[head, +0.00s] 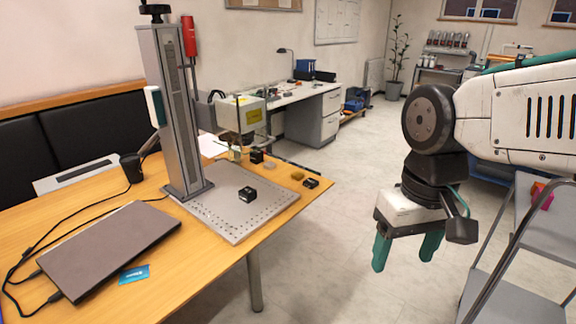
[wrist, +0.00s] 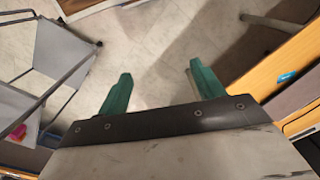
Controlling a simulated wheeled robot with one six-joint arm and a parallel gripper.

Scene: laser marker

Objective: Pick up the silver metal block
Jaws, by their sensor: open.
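My gripper (head: 405,254) is open and empty, fingers pointing down over the floor to the right of the table. In the wrist view its two green fingers (wrist: 160,72) are spread with only floor between them. No block for the task is recognizable in the wrist view.
On the wooden table (head: 60,222) are a black cube (head: 247,195) on the perforated plate (head: 215,208), a marker column (head: 172,110), other small blocks (head: 311,183) and a laptop (head: 108,245). A grey cart (head: 512,300) stands at right. Floor between table and cart is clear.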

